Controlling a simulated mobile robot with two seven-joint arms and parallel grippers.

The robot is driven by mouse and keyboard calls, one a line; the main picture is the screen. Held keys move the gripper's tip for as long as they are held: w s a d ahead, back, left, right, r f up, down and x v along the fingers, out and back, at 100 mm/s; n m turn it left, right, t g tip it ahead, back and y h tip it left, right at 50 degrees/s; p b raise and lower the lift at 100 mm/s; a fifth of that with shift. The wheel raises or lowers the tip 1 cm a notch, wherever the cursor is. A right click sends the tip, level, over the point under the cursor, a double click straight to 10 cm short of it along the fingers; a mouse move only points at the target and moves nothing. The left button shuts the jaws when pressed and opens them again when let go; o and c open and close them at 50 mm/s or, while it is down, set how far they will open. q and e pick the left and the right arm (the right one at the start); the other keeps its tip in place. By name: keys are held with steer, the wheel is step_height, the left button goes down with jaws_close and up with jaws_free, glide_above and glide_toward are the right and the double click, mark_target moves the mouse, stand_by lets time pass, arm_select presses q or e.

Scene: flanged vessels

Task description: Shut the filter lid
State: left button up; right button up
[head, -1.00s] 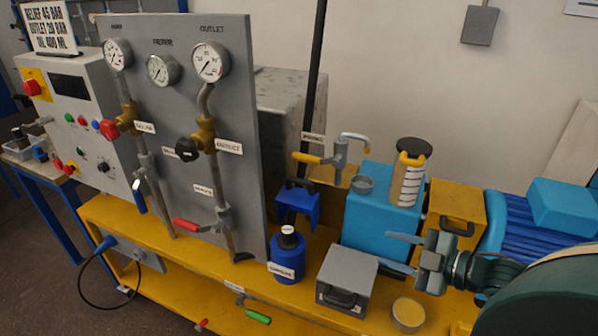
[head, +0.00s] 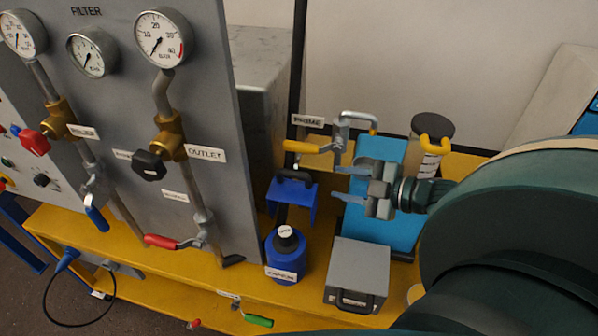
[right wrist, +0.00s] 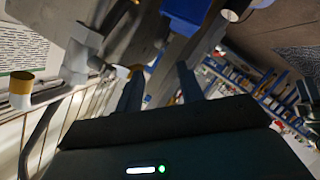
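I cannot tell for sure which part is the filter lid. My left gripper is not in view.
A grey panel (head: 237,130) with gauges and valves stands at left. A yellow-handled PRIME lever (head: 310,147) is just behind my right gripper. A grey box with a black handle (head: 358,265) stands in front. A turquoise box (head: 388,232) and a black-capped cylinder (head: 433,128) are close by.

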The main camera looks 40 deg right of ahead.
mark_target(302, 176)
steer(key=shift+b+x, duration=1.45)
steer(key=shift+x, duration=4.3)
steer(key=shift+d, duration=0.1)
jaws_close()
